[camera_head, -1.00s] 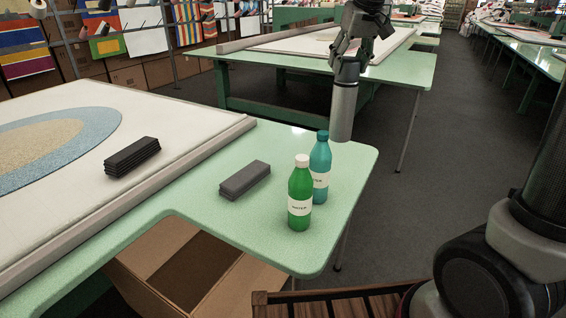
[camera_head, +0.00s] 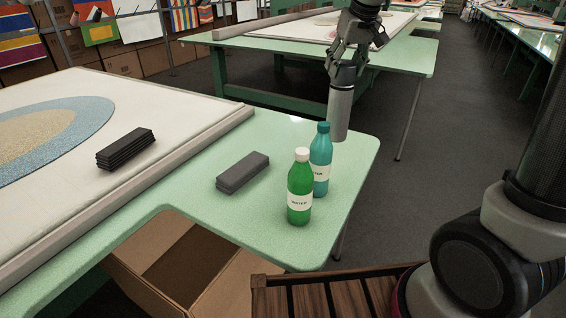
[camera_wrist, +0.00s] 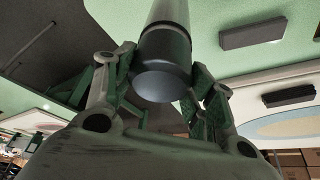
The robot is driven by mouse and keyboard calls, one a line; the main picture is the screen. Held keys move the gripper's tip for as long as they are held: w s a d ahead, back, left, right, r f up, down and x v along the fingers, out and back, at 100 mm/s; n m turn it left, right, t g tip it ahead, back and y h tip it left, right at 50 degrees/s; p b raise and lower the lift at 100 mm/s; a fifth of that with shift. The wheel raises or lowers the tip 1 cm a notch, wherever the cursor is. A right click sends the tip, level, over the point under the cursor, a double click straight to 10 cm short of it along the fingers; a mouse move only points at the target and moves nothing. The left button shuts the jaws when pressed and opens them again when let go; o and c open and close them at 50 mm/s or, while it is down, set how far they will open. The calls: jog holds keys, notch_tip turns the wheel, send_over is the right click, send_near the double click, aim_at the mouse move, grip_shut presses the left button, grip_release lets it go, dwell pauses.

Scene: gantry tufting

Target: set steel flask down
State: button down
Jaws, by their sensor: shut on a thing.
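The steel flask (camera_head: 341,108) is a grey cylinder with a dark top, hanging upright below my gripper (camera_head: 348,66). My gripper is shut on the flask near its dark top. In the head view the flask shows just behind the teal bottle, near the right edge of the green table (camera_head: 340,215); I cannot tell whether its base touches the table. In the wrist view the dark end of the flask (camera_wrist: 163,65) sits between the fingers, and its body runs up out of the picture.
A green water bottle (camera_head: 300,190) and a teal bottle (camera_head: 320,165) stand near the table's right end. A grey block (camera_head: 243,172) lies left of them. A dark stack (camera_head: 126,149) lies on the white frame. An open cardboard box (camera_head: 190,270) is below. Bare tabletop surrounds the bottles.

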aim_at(348, 87)
notch_tip(348, 87, down, 12)
jog(key=shift+r, duration=0.1)
dwell(0.4)
jog(key=c, duration=0.5)
grip_release()
jog(key=shift+f, duration=0.2)
jog(key=shift+c, duration=0.2)
jog(key=v, duration=1.1)
jog(key=shift+r, duration=0.25)
jog(key=shift+s+d+r, duration=0.15)
jog(key=shift+s+r, duration=0.1)
jog(key=shift+r, duration=0.2)
jog(key=s+d+m, duration=0.1)
jog(key=s+d, duration=0.5)
jog(key=s, duration=0.7)
jog(key=s+d+f+m, duration=0.1)
jog(key=s+d, duration=0.6)
jog(key=s, duration=0.6)
jog(key=shift+d+f+h, duration=0.3)
jog(key=shift+f+h, duration=0.05)
jog(key=shift+h, duration=0.05)
